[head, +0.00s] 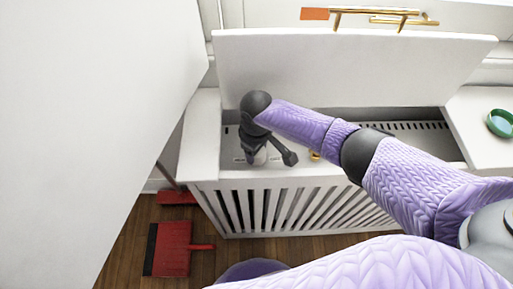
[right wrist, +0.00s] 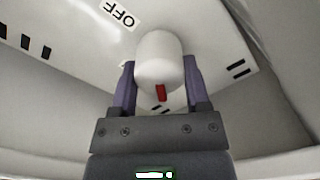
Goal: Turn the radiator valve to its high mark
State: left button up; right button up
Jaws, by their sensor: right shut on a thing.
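The radiator valve is a white rounded knob (right wrist: 158,55) with a red mark (right wrist: 161,92) on its side, seen in the right wrist view. The red mark faces my gripper's palm, away from the OFF label (right wrist: 119,14). My right gripper (right wrist: 160,80) is shut on the knob, one finger on each side. In the head view the gripper (head: 255,153) reaches down into the open radiator cover (head: 208,150) at its left end and hides most of the knob. No high mark can be read. My left gripper is not in view.
The cover's white lid (head: 330,65) stands raised behind my right arm. A green bowl (head: 500,123) sits at the right. A red dustpan (head: 173,248) lies on the wooden floor at the lower left. A large white panel (head: 80,110) fills the left side.

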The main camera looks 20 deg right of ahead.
jog(key=shift+c, duration=0.4)
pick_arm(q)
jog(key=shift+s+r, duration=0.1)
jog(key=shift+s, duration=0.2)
pick_arm(e)
jog(key=shift+n, duration=0.8)
jog(key=n+p, duration=0.1)
jog(key=n, duration=0.2)
jog(key=shift+s+a+n, duration=0.1)
jog(key=shift+n, duration=1)
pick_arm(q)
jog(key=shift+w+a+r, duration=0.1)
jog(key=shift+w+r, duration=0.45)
pick_arm(e)
jog(key=shift+n, duration=0.3)
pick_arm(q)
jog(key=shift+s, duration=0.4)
